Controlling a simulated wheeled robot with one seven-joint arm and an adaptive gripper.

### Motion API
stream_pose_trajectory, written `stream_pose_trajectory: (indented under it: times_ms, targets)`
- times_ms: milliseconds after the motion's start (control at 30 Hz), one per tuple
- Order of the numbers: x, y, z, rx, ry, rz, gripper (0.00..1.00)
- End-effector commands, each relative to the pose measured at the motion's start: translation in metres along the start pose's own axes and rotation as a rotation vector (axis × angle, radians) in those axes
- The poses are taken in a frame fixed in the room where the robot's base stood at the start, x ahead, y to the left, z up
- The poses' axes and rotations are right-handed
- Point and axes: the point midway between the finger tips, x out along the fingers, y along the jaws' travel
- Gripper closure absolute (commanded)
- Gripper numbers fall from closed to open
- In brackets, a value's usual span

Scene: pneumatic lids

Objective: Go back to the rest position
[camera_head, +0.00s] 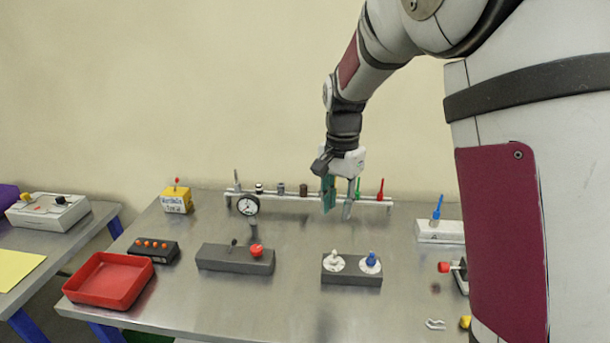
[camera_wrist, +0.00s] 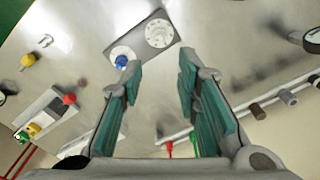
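My gripper (camera_head: 338,196) hangs above the back of the metal table, in front of the rack bar (camera_head: 283,195). In the wrist view its two teal-padded fingers (camera_wrist: 158,85) stand apart with nothing between them. The grey block (camera_head: 352,280) with a white knob (camera_head: 335,262) and a blue-topped white knob (camera_head: 370,262) is on the table in front of my gripper, apart from it. Part of the rack bar is hidden behind my gripper.
A dark block with a red knob (camera_head: 256,250), a gauge (camera_head: 248,205), a red tray (camera_head: 108,281) and a yellow box (camera_head: 177,201) stand on the left. A red-knobbed device (camera_head: 446,267) and a white block (camera_head: 440,231) with a blue tool stand right. Bare metal lies between.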

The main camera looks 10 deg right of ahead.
Motion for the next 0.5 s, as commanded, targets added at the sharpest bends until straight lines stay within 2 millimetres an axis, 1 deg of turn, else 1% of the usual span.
stream_pose_trajectory:
  times_ms: [67,167,267,300,400,500]
  targets:
    - [-0.004,0.003,0.002,-0.009,0.001,-0.007,0.70]
    - [-0.018,0.012,0.009,-0.048,0.006,-0.032,0.70]
    - [-0.041,0.030,0.022,-0.118,0.021,-0.072,0.70]
    - [-0.051,0.038,0.029,-0.155,0.029,-0.090,0.70]
    - [-0.073,0.062,0.047,-0.251,0.056,-0.132,0.70]
    - [-0.090,0.086,0.066,-0.348,0.092,-0.166,0.70]
